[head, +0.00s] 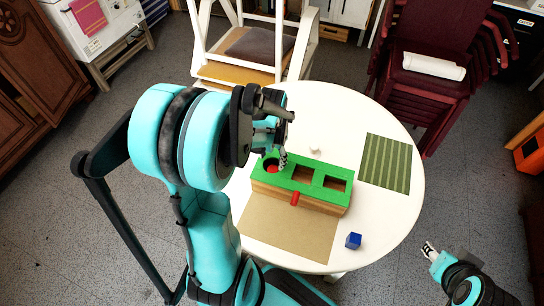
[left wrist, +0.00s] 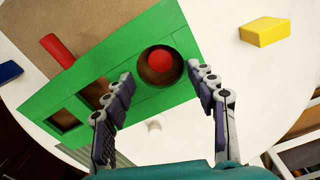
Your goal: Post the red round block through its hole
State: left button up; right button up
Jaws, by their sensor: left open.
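The red round block (head: 271,168) sits inside the round hole at the left end of the green-topped wooden box (head: 317,190). In the left wrist view its red round end (left wrist: 160,61) shows within the dark hole, near the hole's far side; how deep it sits I cannot tell. My left gripper (head: 278,155) is just above the hole, open and empty. Its fingers (left wrist: 161,73) are apart on either side of the hole in the left wrist view. My right gripper (head: 430,250) is off the table at lower right; its jaw state is unclear.
A red peg-like piece (head: 295,198) is at the box's front edge. A blue block (head: 354,240) lies at front right. A yellow block (left wrist: 265,31) shows in the left wrist view. A brown mat (head: 290,232) and striped green mat (head: 386,164) lie on the white table.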

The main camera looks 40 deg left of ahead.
pick_arm(q)
jog(key=shift+r, duration=0.15)
notch_tip(320, 180, up, 12)
dwell(0.3)
jog(key=shift+d, duration=0.1)
dwell(0.5)
jog(key=s+d+t, duration=0.4)
jog(key=d+t, duration=0.3)
jog(key=d, duration=0.8)
jog(key=shift+d, duration=0.3)
